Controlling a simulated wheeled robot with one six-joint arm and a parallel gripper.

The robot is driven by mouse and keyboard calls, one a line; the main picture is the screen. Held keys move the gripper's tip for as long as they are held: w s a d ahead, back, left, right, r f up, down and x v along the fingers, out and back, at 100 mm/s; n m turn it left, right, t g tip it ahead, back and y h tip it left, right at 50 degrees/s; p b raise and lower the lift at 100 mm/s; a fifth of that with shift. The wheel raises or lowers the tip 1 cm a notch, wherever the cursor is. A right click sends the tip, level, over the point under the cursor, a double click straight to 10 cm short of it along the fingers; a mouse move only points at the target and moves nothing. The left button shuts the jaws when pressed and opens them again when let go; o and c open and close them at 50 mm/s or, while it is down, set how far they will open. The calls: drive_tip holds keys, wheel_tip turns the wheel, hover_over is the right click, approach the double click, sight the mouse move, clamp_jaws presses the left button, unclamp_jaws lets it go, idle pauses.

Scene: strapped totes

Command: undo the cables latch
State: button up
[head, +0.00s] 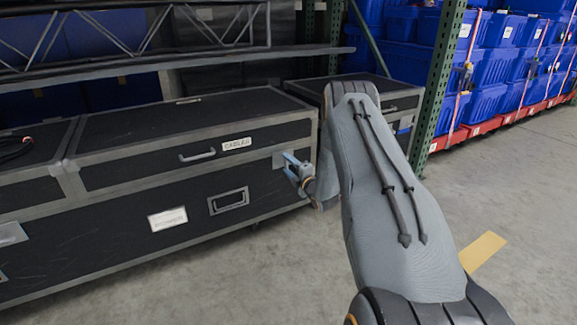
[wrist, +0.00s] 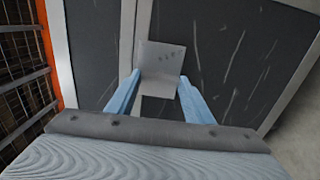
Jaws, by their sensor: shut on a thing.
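The cables case is a black road case with grey metal edging and a label reading CABLES (head: 237,144). Its latch (head: 279,161) is a pale metal plate near the right end of the front face, at the seam under the upper section. My gripper (head: 290,165) is at that latch, its blue fingers reaching it from the right. In the wrist view the latch (wrist: 161,58) is a bent grey plate, and my gripper (wrist: 160,80) has one finger on each side of its lower part, shut on it. The gripper partly hides the latch in the head view.
A bar handle (head: 197,155), a recessed handle (head: 229,201) and a white label (head: 167,219) are on the case front. A metal shelf beam (head: 180,60) runs above. A green rack post (head: 437,90) and blue totes (head: 490,65) stand at right. The floor in front is clear.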

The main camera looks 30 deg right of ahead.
idle(0.3)
drive_tip(key=o, duration=1)
drive_tip(key=shift+o, duration=0.2)
drive_tip(key=shift+s, duration=0.15)
drive_tip(key=s+p, duration=0.2)
drive_tip(key=s, duration=0.5)
drive_tip(key=shift+s+d+p, duration=0.15)
drive_tip(key=shift+s+p, duration=0.15)
